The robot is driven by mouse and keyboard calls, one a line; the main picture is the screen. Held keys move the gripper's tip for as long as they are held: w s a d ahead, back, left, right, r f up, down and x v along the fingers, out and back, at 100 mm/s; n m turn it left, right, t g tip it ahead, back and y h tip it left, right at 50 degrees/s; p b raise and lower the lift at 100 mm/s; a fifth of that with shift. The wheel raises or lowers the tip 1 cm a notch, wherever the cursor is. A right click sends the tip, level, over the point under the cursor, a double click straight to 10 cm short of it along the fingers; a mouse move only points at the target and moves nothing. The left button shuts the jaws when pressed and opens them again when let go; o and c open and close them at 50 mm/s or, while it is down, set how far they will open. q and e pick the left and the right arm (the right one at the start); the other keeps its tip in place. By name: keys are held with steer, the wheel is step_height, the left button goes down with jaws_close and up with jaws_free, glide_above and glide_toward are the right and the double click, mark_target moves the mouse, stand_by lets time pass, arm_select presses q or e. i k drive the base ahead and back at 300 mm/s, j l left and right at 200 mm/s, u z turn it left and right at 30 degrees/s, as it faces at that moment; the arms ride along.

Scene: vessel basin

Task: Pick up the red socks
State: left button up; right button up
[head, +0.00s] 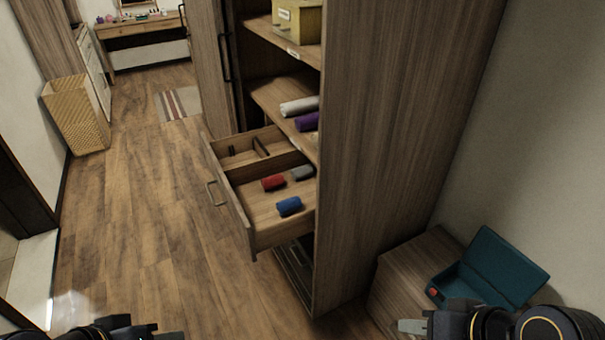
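The red socks (273,183) are a small rolled bundle lying in the open wardrobe drawer (246,222). A grey roll (302,173) and a blue roll (289,206) lie close by in the same compartment. My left gripper (148,333) is at the bottom edge on the left, over the floor and well away from the drawer, mostly cut off. My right gripper (410,326) is at the bottom right, in front of the small cabinet and apart from the socks. Whether either gripper is open or shut does not show clearly.
The wardrobe's tall side panel (390,130) stands right of the drawer. An open teal box (495,268) with a small red item sits on a low wooden cabinet (420,252). Rolled cloths (300,106) lie on a shelf above. The floor (150,220) left of the drawer is clear.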

mark_target(267, 183)
steer(key=i+j+u, duration=0.2)
steer(key=i, duration=0.2)
steer(key=i+j+u, duration=0.25)
steer(key=i, duration=0.15)
steer(key=i+j+u, duration=0.2)
steer(key=i, duration=0.25)
steer(key=l, duration=0.1)
